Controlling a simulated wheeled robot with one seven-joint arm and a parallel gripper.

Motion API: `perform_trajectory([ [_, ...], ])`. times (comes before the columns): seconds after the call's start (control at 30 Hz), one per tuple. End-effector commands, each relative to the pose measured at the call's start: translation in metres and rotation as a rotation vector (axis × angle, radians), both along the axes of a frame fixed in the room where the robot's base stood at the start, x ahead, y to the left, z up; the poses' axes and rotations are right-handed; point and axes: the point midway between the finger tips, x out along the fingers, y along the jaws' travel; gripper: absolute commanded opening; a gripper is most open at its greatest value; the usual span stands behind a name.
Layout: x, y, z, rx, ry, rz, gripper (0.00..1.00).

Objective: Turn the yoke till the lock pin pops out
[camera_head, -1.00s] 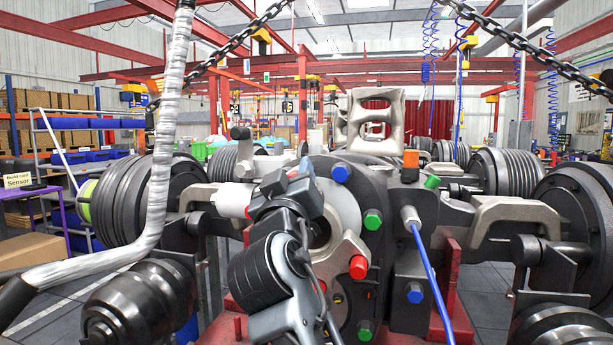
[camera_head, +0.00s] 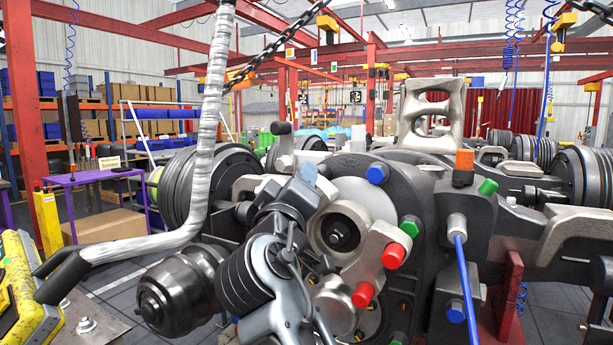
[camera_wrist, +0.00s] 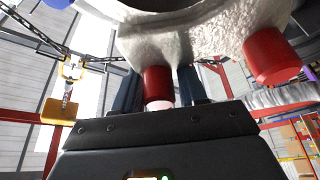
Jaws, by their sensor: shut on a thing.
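The yoke (camera_head: 376,238) is a pale metal casting with red-capped studs on the front of the round dark housing. One red cap (camera_head: 393,256) is at its right, and another (camera_head: 362,295) is lower, beside my arm. In the wrist view the two dark fingers of my gripper (camera_wrist: 157,71) stand on either side of a red cap (camera_wrist: 157,85), shut on it. A second red cap (camera_wrist: 272,55) is free at the right, under the pale yoke (camera_wrist: 200,32). My arm hides the lower left of the yoke in the head view. I cannot make out the lock pin for certain.
Blue (camera_head: 376,173) and green (camera_head: 410,226) capped bolts stick out around the yoke. A blue cable (camera_head: 466,285) hangs at the right. A wrapped pipe (camera_head: 214,130) runs down at the left. A yellow case (camera_head: 18,290) stands at the lower left.

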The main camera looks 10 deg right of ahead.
Motion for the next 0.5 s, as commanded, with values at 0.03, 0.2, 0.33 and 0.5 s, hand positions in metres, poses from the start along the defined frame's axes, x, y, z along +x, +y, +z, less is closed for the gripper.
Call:
perform_trajectory([
  [0.03,0.0006,0.0038,-0.0021,-0.008,0.009,0.006,0.00],
  [0.2,0.0017,0.0053,-0.0043,-0.026,0.022,0.007,0.00],
  [0.33,0.0022,0.0060,-0.0054,-0.033,0.027,0.008,0.00],
  [0.5,0.0024,0.0064,-0.0064,-0.036,0.030,0.007,0.00],
])
